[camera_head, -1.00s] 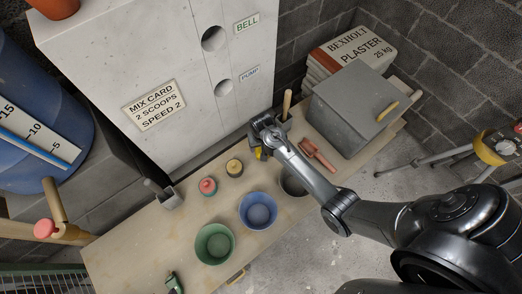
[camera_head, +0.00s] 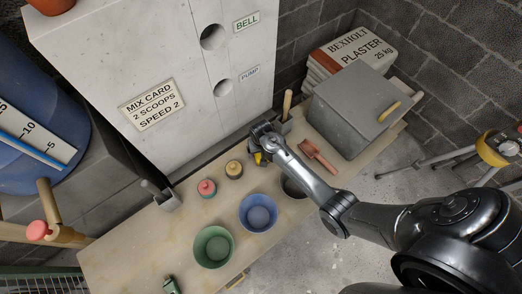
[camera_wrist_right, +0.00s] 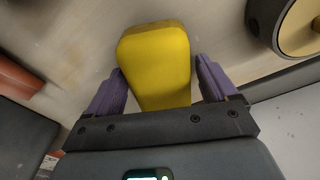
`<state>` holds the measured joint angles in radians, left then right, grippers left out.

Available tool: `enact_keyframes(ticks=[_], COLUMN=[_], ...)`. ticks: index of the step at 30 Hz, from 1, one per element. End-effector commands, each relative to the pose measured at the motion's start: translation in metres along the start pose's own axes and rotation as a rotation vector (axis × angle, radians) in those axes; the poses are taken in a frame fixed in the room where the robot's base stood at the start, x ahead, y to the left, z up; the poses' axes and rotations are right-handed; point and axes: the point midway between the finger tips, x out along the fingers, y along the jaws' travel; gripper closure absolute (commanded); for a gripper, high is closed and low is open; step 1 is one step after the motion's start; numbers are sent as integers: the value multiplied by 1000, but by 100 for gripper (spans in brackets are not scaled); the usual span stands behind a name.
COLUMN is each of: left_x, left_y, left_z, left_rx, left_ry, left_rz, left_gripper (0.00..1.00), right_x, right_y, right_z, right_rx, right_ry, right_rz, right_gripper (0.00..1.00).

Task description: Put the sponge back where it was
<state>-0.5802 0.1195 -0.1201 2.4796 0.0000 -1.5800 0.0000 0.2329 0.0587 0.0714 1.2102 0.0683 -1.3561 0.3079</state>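The yellow sponge (camera_wrist_right: 158,65) lies between the two purple fingers of my right gripper in the right wrist view. A narrow gap shows at the right finger, and bench surface shows on both sides of the sponge's lower part. The right gripper (camera_wrist_right: 158,72) looks open around it. In the head view the right gripper (camera_head: 258,152) is low over the back of the bench, and only a small piece of the sponge (camera_head: 258,159) shows under it. Contact between sponge and bench is hidden. My left gripper is not in view.
A red brush-like tool (camera_head: 318,156) and a grey box (camera_head: 360,108) are right.

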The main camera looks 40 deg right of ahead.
Motion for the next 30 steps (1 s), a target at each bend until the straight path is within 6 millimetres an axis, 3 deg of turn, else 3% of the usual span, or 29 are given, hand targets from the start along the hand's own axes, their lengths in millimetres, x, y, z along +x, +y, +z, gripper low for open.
enact_keyframes(ticks=[14,30], left_x=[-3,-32], left_y=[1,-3], left_z=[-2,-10], left_rx=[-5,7], left_ry=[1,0], left_rz=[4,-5], left_gripper=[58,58], right_x=[-8,-97], right_y=[0,0], right_z=[-1,-1], right_rx=[0,-1], right_ry=[2,2], right_rz=[0,0], right_gripper=[5,5])
